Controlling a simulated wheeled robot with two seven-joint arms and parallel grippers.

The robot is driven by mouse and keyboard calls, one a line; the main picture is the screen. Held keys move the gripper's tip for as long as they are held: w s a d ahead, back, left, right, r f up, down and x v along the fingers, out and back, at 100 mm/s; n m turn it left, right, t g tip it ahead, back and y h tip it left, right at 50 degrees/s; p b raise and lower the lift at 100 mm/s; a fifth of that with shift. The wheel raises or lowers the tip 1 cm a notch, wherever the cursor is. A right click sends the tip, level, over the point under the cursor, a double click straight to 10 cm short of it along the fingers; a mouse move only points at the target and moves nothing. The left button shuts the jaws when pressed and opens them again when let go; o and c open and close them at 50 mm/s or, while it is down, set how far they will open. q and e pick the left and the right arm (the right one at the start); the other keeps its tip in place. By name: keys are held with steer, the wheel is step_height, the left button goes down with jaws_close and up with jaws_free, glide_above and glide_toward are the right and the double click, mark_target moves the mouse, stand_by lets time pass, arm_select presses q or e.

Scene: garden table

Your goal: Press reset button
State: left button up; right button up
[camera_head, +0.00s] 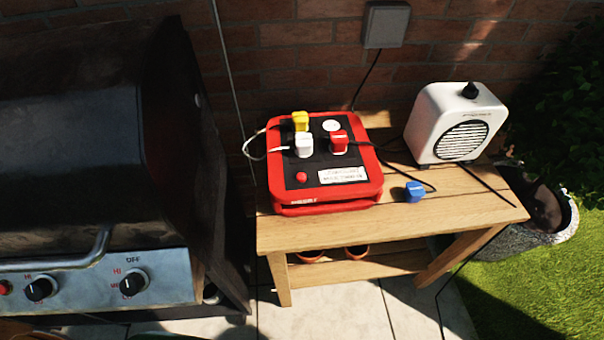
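A red power box (280,196) with a black top panel sits on the wooden table. A small round red button (301,176) is on the panel's front left, beside a white label (343,175). A yellow plug (300,121), a white plug (304,145) and a red plug (339,141) stand in the panel. A round white part (330,125) is at its back right; I cannot tell what it is. The red button is in plain sight with nothing over it. Neither of my grippers is in view.
A blue plug (414,191) lies on the wooden table (450,213) right of the box, and a white heater (456,122) stands behind it. A large grill (80,150) is close on the left. A brick wall (290,60) with a grey wall box (386,24) is behind.

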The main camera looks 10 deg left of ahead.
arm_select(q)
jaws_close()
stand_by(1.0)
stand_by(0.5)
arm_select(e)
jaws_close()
